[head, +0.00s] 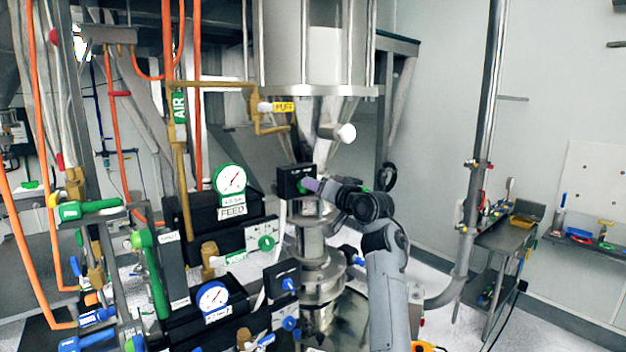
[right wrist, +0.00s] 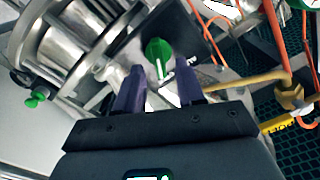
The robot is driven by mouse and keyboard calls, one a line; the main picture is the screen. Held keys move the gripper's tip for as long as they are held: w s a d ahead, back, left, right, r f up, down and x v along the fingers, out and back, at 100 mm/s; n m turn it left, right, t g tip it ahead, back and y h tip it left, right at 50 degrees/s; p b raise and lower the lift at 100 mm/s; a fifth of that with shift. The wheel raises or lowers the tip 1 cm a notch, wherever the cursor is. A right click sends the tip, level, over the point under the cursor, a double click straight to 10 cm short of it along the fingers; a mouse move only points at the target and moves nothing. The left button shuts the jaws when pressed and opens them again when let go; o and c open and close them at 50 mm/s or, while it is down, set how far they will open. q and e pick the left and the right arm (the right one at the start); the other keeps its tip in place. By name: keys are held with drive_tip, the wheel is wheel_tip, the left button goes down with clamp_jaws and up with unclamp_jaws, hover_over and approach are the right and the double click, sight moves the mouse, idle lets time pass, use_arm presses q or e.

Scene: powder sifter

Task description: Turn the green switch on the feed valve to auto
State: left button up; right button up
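A black valve box (head: 294,180) stands beside the steel column in the middle of the head view. A green switch shows on its right face, mostly hidden by my right gripper (head: 314,186). In the right wrist view the green switch (right wrist: 158,52) lies just ahead of the purple fingertips of my right gripper (right wrist: 161,80), in line with the gap between them. The fingers are apart, one to each side of the switch, with no contact visible. The switch's label cannot be read. My left gripper is in neither view.
A green-rimmed gauge (head: 230,180) with a FEED label (head: 232,212) stands left of the valve box. Another green knob (head: 266,243) sits lower down. The steel column (head: 318,275) is close to my right arm. Orange pipes (head: 197,110) run at the left.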

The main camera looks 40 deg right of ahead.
drive_tip(key=shift+w, duration=0.7)
clamp_jaws()
